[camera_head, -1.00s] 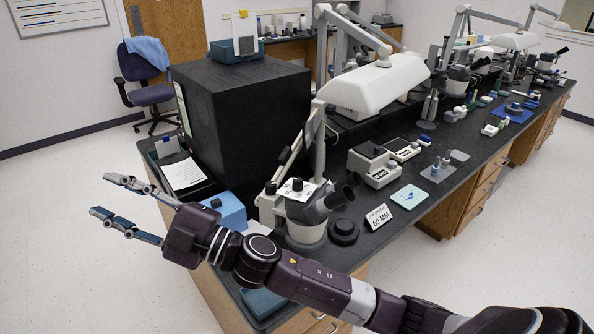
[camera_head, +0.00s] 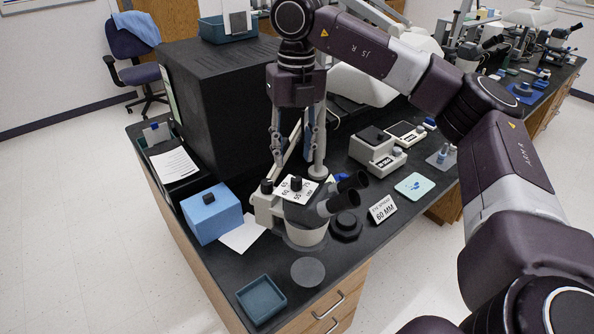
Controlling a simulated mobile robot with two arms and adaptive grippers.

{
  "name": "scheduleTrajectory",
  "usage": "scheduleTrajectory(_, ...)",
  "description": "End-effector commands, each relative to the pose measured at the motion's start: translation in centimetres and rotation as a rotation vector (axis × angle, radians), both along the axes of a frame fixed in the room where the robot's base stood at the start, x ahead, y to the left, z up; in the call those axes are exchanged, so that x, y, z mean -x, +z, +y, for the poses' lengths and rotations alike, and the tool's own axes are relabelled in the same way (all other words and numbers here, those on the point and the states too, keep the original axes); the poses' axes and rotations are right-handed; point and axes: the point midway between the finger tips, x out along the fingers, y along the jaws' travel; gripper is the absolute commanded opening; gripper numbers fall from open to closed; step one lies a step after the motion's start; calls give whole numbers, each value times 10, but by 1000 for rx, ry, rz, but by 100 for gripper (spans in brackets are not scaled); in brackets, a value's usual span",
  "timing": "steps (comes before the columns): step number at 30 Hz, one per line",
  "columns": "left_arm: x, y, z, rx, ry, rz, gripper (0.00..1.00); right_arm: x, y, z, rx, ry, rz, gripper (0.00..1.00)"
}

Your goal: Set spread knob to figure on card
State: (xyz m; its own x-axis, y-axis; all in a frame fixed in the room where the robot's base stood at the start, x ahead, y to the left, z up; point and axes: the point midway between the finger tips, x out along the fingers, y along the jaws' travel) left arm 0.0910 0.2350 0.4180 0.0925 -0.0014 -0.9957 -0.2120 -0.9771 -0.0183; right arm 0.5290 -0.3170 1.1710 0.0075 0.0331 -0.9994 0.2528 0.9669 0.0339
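The black spread knob (camera_head: 296,184) stands upright on a white dial plate (camera_head: 306,195) with printed numbers, on top of the grey microscope (camera_head: 305,222). Which number it points to is too small to tell. The white card (camera_head: 382,208) stands right of the microscope and reads "60 MM". My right gripper (camera_head: 292,158) points down above and just behind the knob, its two fingers apart with nothing between them. It appears clear of the knob. My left gripper is not in view.
A second black knob (camera_head: 267,187) sits left of the dial. A blue box (camera_head: 212,214), a teal tray (camera_head: 261,299), a grey disc (camera_head: 308,271) and a black round piece (camera_head: 346,226) are around the microscope. A large black box (camera_head: 215,95) stands behind left.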

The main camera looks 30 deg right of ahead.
Motion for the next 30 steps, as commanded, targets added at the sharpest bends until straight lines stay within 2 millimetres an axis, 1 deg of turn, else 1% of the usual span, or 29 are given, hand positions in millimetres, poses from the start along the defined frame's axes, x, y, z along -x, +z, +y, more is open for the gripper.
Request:
scheduleTrajectory(1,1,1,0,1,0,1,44,1,1,-7,17,-13,4,37)
scheduleTrajectory(4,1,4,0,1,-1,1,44,3,-6,-11,29,-20,9,37)
scheduleTrajectory(12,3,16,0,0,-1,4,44,4,-48,-9,25,-18,10,37)
scheduleTrajectory(15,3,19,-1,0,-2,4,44,3,-61,-8,24,-17,10,37)
scheduleTrajectory(18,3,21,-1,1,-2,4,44,3,-70,-8,24,-17,8,37)
scheduleTrajectory(22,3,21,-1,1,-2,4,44,2,-74,-8,23,-16,6,37)
scheduleTrajectory(27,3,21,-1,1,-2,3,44,2,-74,-8,22,-16,5,37)
scheduleTrajectory(28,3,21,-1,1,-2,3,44,2,-74,-8,22,-16,5,36)
scheduleTrajectory(30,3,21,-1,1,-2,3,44,2,-74,-8,22,-16,6,28)
